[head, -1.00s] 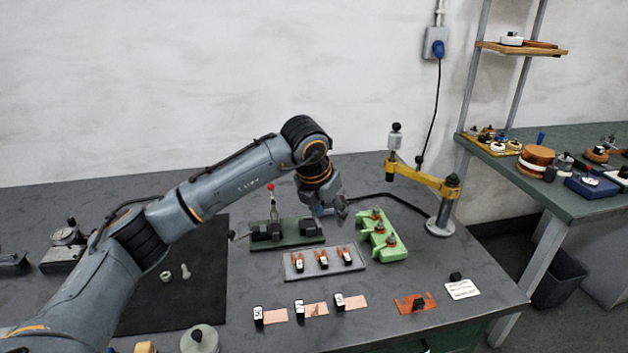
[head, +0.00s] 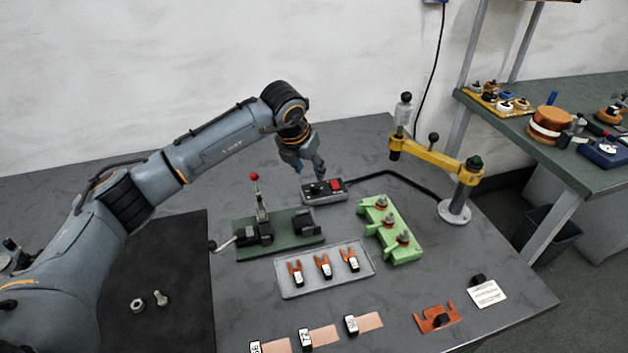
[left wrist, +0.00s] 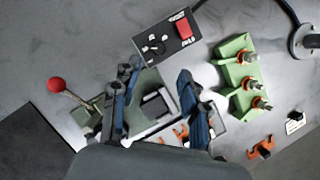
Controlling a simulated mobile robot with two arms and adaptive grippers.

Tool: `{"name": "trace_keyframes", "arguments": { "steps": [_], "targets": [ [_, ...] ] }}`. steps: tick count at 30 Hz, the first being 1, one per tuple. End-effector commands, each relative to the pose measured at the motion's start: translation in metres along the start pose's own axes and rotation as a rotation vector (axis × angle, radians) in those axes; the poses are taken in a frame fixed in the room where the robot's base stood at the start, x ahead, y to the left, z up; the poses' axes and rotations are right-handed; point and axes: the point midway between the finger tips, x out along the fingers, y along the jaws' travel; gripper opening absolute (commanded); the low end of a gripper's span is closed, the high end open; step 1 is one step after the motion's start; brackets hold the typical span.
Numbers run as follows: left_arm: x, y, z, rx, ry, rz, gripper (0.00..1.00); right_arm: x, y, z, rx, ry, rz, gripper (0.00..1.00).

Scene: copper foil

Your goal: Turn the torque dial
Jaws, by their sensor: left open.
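The grey control box (head: 324,191) lies on the bench under my left gripper in the head view. A black dial knob (head: 316,188) sits on the left part of its top and a red button (head: 337,184) on the right. In the left wrist view the box (left wrist: 167,46) is at the top, with the dial (left wrist: 153,45) on its dark face. My left gripper (head: 308,169) is open and empty, pointing down above the box; its fingers also show in the left wrist view (left wrist: 155,95). My right gripper is not in view.
A green fixture with a red-knobbed lever (head: 255,178) stands left of the box. A green block with terminals (head: 385,228) stands right. A yellow swing arm (head: 432,160) is farther right. A tray (head: 290,284) of forked terminals lies in front. A black cable runs from the box.

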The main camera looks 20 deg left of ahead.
Motion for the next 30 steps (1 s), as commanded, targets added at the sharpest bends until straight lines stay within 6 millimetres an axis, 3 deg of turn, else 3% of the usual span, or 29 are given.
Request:
{"name": "trace_keyframes", "arguments": {
  "steps": [6, 12, 25, 26, 30],
  "targets": [
    [0.046, 0.0, 0.0, -0.002, 0.005, -0.001, 0.44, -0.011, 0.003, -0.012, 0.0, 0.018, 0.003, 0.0],
    [0.074, -0.001, 0.0, 0.0, 0.002, -0.001, 0.44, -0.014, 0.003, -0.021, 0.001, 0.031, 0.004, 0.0],
    [0.086, 0.0, 0.0, 0.001, 0.001, 0.0, 0.44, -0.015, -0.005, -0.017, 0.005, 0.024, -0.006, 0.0],
    [0.086, 0.0, 0.0, 0.001, 0.001, 0.0, 0.42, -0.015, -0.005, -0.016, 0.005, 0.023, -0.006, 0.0],
    [0.085, 0.0, 0.0, 0.001, 0.001, 0.0, 0.14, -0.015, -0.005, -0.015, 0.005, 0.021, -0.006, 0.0]
  ]
}}
